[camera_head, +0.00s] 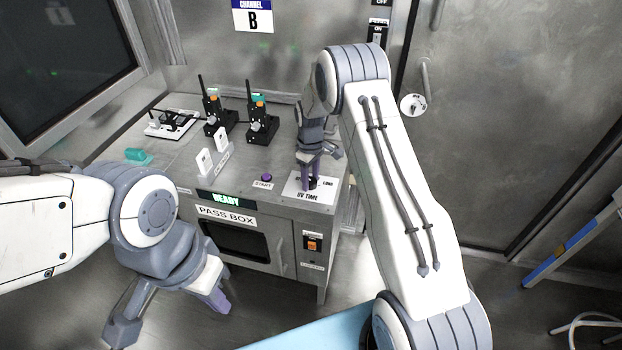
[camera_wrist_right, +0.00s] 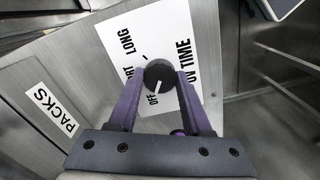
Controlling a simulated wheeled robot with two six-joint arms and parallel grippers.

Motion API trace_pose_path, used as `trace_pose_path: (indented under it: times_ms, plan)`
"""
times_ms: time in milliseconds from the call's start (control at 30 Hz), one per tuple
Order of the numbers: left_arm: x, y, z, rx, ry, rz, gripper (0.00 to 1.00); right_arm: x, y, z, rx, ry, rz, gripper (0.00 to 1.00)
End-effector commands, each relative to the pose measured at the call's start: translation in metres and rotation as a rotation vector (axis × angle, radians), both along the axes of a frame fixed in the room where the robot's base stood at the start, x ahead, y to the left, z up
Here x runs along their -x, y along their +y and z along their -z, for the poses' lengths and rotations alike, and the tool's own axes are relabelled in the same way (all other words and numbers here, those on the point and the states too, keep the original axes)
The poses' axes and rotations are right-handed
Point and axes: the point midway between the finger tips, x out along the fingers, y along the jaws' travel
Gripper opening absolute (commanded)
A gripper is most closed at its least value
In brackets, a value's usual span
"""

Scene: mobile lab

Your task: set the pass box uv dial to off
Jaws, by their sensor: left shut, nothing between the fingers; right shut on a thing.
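The UV dial (camera_wrist_right: 160,74) is a round black knob on a white label plate (camera_wrist_right: 125,30) marked UV TIME, with LONG, a partly hidden "RT" and OFF. In the right wrist view its white pointer line faces the OFF lettering. My right gripper (camera_wrist_right: 161,88) is shut on the dial, one purple finger on each side. In the head view my right gripper (camera_head: 312,182) reaches down onto the top right of the pass box (camera_head: 270,219). My left gripper (camera_head: 217,301) is shut and empty, in front of the pass box at lower left.
A purple START button (camera_head: 266,178) sits left of the dial plate. Two black radios (camera_head: 262,127), a white device (camera_head: 172,124) and a teal item (camera_head: 138,156) stand farther back. An orange switch (camera_head: 312,243) is on the front. A metal door (camera_head: 500,120) stands at right.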

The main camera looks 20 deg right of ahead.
Motion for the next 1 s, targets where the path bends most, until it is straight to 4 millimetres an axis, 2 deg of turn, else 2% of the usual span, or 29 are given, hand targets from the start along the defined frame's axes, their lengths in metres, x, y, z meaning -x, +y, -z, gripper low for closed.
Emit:
trace_pose_path:
  times_ms: [300,700,733,767,800,1000]
  plan:
    - [0.0000,0.0000,0.0003,0.000,0.000,0.000,0.00,0.0005,-0.0001,-0.0006,0.000,0.002,-0.067,0.00]
    - [0.0000,0.0000,0.0003,0.000,0.000,0.000,0.00,0.0004,0.0001,-0.0006,0.000,0.002,-0.072,0.00]
    - [0.0000,0.0000,0.0003,0.000,0.000,0.000,0.00,0.0004,0.0001,-0.0006,0.000,0.002,-0.072,0.60]
    - [0.0000,0.0000,0.0003,0.000,0.000,0.000,0.00,0.0004,0.0001,-0.0006,0.000,0.001,-0.071,0.72]
    - [0.0000,0.0000,0.0003,0.000,0.000,0.000,0.00,0.0003,0.0001,-0.0006,0.000,0.001,-0.071,0.79]
    - [0.0000,0.0000,0.0004,0.000,0.000,0.000,0.00,0.0001,0.0002,-0.0003,0.000,0.000,-0.070,0.79]
